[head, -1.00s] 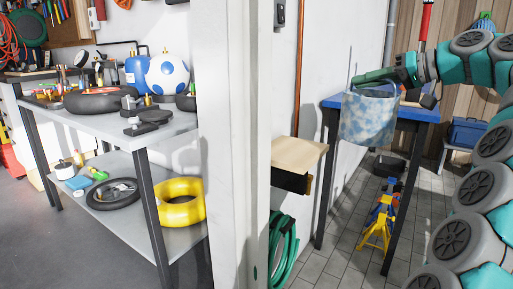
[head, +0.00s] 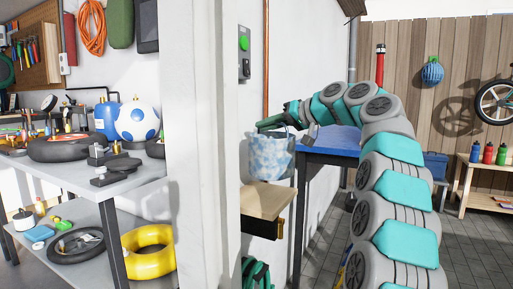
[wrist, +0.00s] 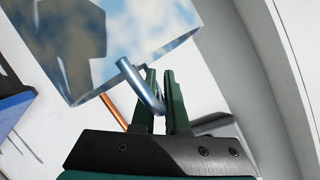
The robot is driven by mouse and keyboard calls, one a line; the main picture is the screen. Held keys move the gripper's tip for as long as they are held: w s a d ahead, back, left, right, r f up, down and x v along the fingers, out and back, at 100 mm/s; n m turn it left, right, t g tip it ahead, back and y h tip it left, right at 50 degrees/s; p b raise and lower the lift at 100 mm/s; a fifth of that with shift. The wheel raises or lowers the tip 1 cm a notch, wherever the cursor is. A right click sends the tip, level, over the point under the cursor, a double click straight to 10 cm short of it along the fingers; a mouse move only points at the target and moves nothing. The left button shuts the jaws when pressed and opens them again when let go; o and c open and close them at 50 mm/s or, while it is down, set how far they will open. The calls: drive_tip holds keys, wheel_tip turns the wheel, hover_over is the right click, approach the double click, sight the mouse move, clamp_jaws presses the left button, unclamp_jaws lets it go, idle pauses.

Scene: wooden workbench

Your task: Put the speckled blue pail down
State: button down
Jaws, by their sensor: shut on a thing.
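The speckled blue pail (head: 270,160), pale blue with white blotches, hangs from my gripper (head: 284,120) in the head view. My gripper is shut on its handle. In the wrist view the gripper fingers (wrist: 166,98) close around the grey-blue handle (wrist: 140,84), and the pail's side (wrist: 165,22) fills the top. In the head view the pail's bottom is just above or at the back of a small wooden-topped wall shelf (head: 268,203). I cannot tell whether it touches the shelf.
A blue-topped table (head: 335,143) stands right of the pail, its visible top clear. A white door post (head: 205,140) is close on the left. Beyond it is a grey workbench (head: 110,186) with tires and tools. Bottles (head: 488,153) stand on a bench at far right.

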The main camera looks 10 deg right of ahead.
sight(256, 149)
drive_tip(key=shift+w+a+f+b, duration=0.25)
drive_tip(key=shift+a+f, duration=0.1)
drive_tip(key=shift+f, duration=0.65)
drive_tip(key=shift+w+a+f+b, duration=0.2)
drive_tip(key=shift+w+a+f, duration=0.15)
drive_tip(key=shift+f, duration=0.65)
drive_tip(key=shift+w+a+f+b, duration=0.2)
drive_tip(key=shift+a+f, duration=0.2)
drive_tip(key=shift+f, duration=0.6)
drive_tip(key=shift+w+a+f, duration=0.1)
drive_tip(key=shift+a+f, duration=0.1)
drive_tip(key=shift+f, duration=0.25)
drive_tip(key=shift+f, duration=0.2)
drive_tip(key=c, duration=0.9)
unclamp_jaws()
